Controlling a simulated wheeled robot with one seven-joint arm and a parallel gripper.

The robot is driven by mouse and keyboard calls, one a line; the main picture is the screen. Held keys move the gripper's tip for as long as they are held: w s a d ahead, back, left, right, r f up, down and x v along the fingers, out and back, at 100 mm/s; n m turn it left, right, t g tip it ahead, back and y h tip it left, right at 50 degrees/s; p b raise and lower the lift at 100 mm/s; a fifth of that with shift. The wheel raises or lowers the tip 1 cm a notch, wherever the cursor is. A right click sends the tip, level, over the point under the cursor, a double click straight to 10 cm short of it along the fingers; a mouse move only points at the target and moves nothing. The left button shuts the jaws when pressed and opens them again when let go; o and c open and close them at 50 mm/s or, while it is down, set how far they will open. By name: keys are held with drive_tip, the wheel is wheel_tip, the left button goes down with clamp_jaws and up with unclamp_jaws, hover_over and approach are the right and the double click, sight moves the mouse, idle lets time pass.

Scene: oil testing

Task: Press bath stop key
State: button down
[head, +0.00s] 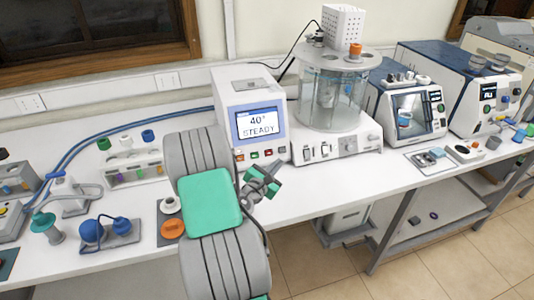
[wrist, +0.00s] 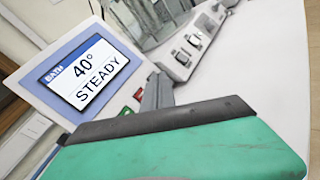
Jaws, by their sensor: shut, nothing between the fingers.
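The bath control unit (head: 222,108) is a white box with a lit screen (head: 257,122) reading "40° STEADY". The screen also shows in the wrist view (wrist: 85,72), headed "BATH". A row of small coloured keys (head: 268,153) runs below the screen. My gripper (head: 254,174) is shut and empty, just in front of the key row. Its fingers (wrist: 157,92) hide part of the row; contact cannot be told.
A glass bath vessel (head: 335,98) on a white base with switches stands right of the unit. A rack of bottles (head: 133,168) is to the left. Other instruments (head: 408,103) stand farther right. The white bench (head: 345,183) is clear in front of the bath base.

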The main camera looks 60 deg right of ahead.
sight(269, 153)
drive_tip(key=w+d+f, duration=0.1)
drive_tip(key=w+d+f+b, duration=0.1)
drive_tip(key=w+d, duration=0.1)
drive_tip(key=w+d+f+b, duration=0.1)
drive_tip(key=d, duration=0.1)
drive_tip(key=shift+w, duration=0.4)
drive_tip(key=shift+w+d+f+b, duration=0.1)
drive_tip(key=shift+w+d+b, duration=0.25)
drive_tip(key=shift+w+d, duration=0.05)
idle(1.4)
drive_tip(key=shift+w+d+f, duration=0.15)
drive_tip(key=shift+w+d, duration=0.1)
drive_tip(key=shift+w+d+f, duration=0.2)
drive_tip(key=shift+w+d, duration=0.05)
idle(0.8)
drive_tip(key=shift+r, duration=0.1)
drive_tip(key=shift+s+a+r, duration=0.25)
drive_tip(key=shift+s+a, duration=0.25)
drive_tip(key=shift+a, duration=0.05)
